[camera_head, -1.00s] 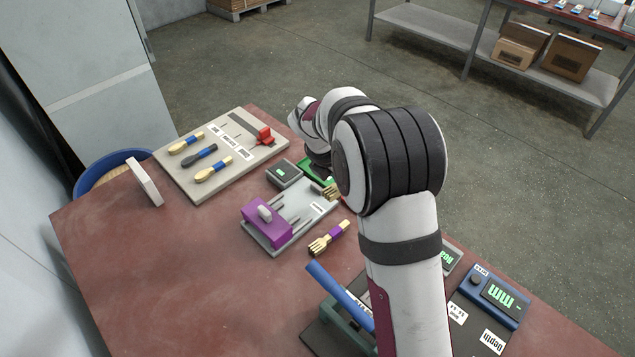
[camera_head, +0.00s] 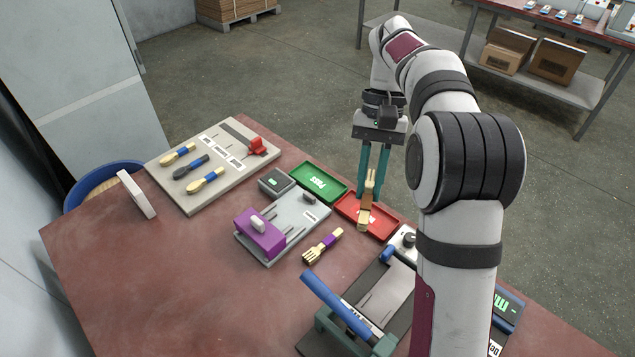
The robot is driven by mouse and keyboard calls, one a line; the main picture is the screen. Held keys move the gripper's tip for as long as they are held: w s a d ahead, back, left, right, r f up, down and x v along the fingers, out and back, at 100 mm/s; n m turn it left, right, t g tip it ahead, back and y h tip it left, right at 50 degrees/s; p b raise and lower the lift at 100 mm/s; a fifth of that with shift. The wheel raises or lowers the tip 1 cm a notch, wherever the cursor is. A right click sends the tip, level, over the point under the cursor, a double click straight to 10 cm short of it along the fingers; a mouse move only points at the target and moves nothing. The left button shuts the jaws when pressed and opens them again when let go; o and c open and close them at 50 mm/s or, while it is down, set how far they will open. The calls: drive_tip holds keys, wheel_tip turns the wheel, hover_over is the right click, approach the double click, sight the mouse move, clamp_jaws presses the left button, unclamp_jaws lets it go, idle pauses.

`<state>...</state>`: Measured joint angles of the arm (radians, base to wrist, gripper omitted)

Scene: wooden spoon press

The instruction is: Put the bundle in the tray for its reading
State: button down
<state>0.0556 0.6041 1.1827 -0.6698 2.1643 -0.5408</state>
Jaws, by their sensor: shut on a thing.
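My gripper (camera_head: 372,190) has two teal fingers pointing down, shut on a wooden bundle (camera_head: 364,213). The bundle hangs roughly upright at the red tray (camera_head: 382,231); I cannot tell whether its lower end touches the tray. The green tray (camera_head: 318,179), marked "Pass", lies to the left of the red one and is empty. The red tray's marking is mostly hidden.
A grey plate with a purple block (camera_head: 259,236) sits mid-table. Another wooden bundle with a purple band (camera_head: 324,245) lies beside it. A pale board (camera_head: 220,183) holds several banded bundles and a red slider. A blue-handled press (camera_head: 342,305) stands in front. The table's left front is bare.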

drive_tip(key=w+d+f+m+t+y, duration=0.15)
drive_tip(key=w+f+m+t, duration=0.35)
drive_tip(key=w+m, duration=0.6)
drive_tip(key=w+d+f+m+t+y, duration=0.1)
drive_tip(key=w+d+f+m+t, duration=0.15)
drive_tip(key=w+f+m, duration=0.8)
drive_tip(key=m, duration=0.2)
approach(317, 182)
drive_tip(key=shift+w+a+f+h, duration=0.25)
drive_tip(key=shift+w+a+f, duration=0.4)
drive_tip(key=shift+a, duration=0.1)
drive_tip(key=shift+a+f, duration=0.15)
drive_tip(key=shift+a, duration=0.1)
drive_tip(key=shift+f, duration=1.9)
drive_tip(key=c, duration=0.8)
unclamp_jaws()
